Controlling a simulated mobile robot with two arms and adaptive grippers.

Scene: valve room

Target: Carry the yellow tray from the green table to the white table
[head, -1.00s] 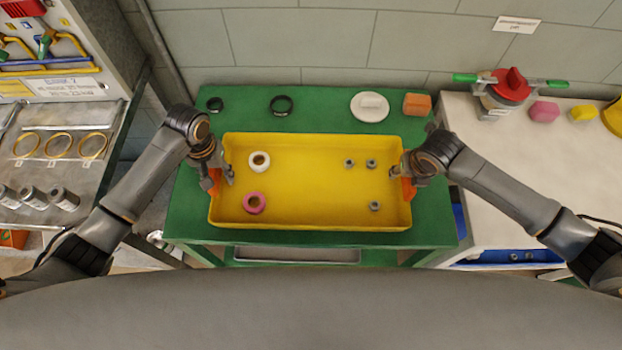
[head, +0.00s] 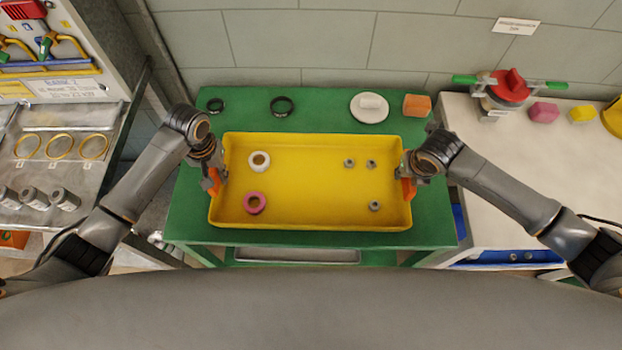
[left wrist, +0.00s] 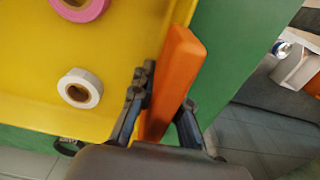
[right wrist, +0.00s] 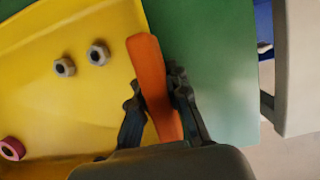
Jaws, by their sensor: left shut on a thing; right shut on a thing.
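The yellow tray (head: 310,200) is on or just over the green table (head: 330,104); I cannot tell whether it touches. It holds a white tape roll (head: 259,161), a pink tape roll (head: 254,203) and several grey nuts (head: 371,164). My left gripper (head: 217,178) is shut on the tray's orange left handle (left wrist: 172,85). My right gripper (head: 405,178) is shut on the orange right handle (right wrist: 154,88). The white table (head: 530,165) stands to the right of the green one.
Black rings (head: 282,106), a white dish (head: 369,108) and an orange block (head: 417,105) lie behind the tray. A shelf rack (head: 62,150) stands left.

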